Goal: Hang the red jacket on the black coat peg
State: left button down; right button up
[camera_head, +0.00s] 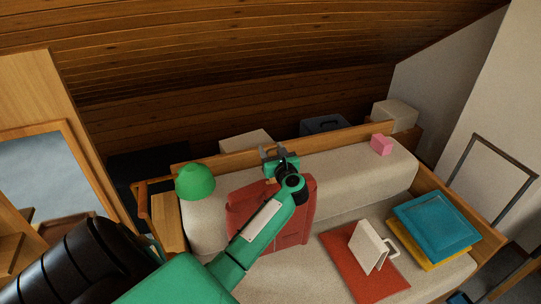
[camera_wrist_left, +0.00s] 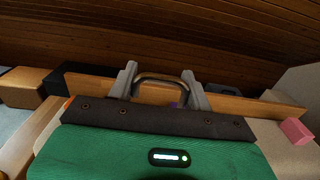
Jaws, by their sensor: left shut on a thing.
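The red jacket (camera_head: 240,207) is a dark red flat shape, upright in front of the pale sofa back, directly below my left gripper (camera_head: 275,152). My left forearm covers part of it. In the left wrist view, a curved metal-looking loop (camera_wrist_left: 162,76) spans between the fingers of my left gripper (camera_wrist_left: 160,88). My left gripper is shut on the jacket at its top, though the grip itself is partly hidden. I cannot make out the black coat peg in either view. My right gripper is not in view.
A wooden rail (camera_head: 228,157) runs behind the sofa back under a sloped timber ceiling. A green rounded object (camera_head: 195,181) is left of the jacket; a pink block (camera_head: 381,144) is at right.

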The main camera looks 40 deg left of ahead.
pick_arm(q)
jog(key=r+b+v, duration=0.3)
jog(key=b+v, duration=0.4)
jog(key=v, duration=1.1)
jog(key=shift+r+b, duration=0.25)
jog(key=shift+b, duration=0.1)
jog(key=c, duration=1.4)
grip_release()
jog(key=shift+c, duration=1)
